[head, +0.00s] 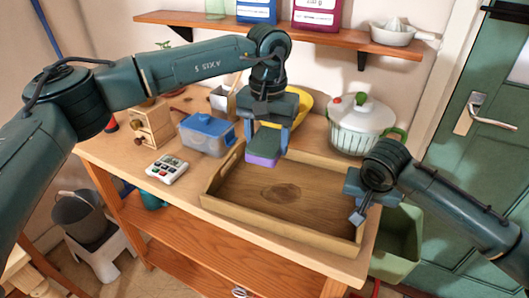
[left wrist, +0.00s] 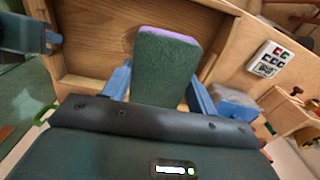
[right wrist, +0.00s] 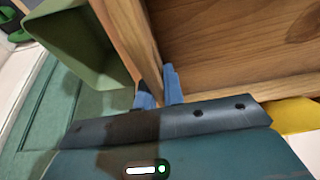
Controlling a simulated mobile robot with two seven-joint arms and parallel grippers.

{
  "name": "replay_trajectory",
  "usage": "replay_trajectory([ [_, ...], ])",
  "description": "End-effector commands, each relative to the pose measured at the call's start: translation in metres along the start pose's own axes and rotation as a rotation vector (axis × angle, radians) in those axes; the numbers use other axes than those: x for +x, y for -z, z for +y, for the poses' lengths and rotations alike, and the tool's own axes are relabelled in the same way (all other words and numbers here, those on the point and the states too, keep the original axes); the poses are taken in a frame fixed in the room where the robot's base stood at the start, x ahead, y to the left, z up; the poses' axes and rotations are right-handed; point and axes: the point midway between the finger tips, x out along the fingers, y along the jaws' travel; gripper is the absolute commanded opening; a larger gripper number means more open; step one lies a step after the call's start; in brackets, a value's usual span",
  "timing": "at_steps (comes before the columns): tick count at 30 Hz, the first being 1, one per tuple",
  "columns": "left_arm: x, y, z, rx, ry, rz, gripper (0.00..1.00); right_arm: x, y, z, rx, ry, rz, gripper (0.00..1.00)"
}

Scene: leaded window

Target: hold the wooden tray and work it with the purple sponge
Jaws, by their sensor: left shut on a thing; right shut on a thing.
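The wooden tray (head: 281,194) lies on the wooden counter, its floor empty with a dark knot in the middle. My left gripper (head: 268,145) is shut on the purple sponge (head: 262,160), which has a dark green scouring face. The sponge is over the far left part of the tray; I cannot tell whether it touches the floor. It also shows in the left wrist view (left wrist: 166,65) between the blue fingers. My right gripper (head: 362,208) is shut on the tray's right wall, which runs between its fingers in the right wrist view (right wrist: 149,70).
A blue-lidded container (head: 207,134), a calculator-like device (head: 167,168) and a small drawer box (head: 152,123) stand left of the tray. A white salad spinner (head: 361,125) and a yellow bowl (head: 297,104) stand behind it. A green bin (head: 398,243) is below right.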

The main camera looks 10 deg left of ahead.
Motion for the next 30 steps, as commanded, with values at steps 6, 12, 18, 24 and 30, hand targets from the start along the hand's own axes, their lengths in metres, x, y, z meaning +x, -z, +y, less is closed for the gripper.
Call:
replay_trajectory([
  [6,0.038,0.015,0.060,0.002,-0.006,-0.004,0.40,-0.001,0.001,0.000,0.000,0.001,0.002,0.00],
  [12,0.054,0.018,0.079,-0.002,-0.007,-0.007,0.40,-0.001,0.001,0.000,0.000,0.001,0.001,0.00],
  [18,0.071,0.018,0.079,-0.003,-0.007,-0.006,0.40,0.000,0.000,0.000,0.000,0.001,0.001,0.00],
  [24,0.092,0.018,0.079,-0.003,-0.007,-0.006,0.40,-0.001,0.001,0.000,0.000,0.001,0.002,0.00],
  [30,0.106,0.018,0.079,-0.003,-0.007,-0.006,0.40,-0.001,0.001,0.000,0.000,0.001,0.002,0.00],
])
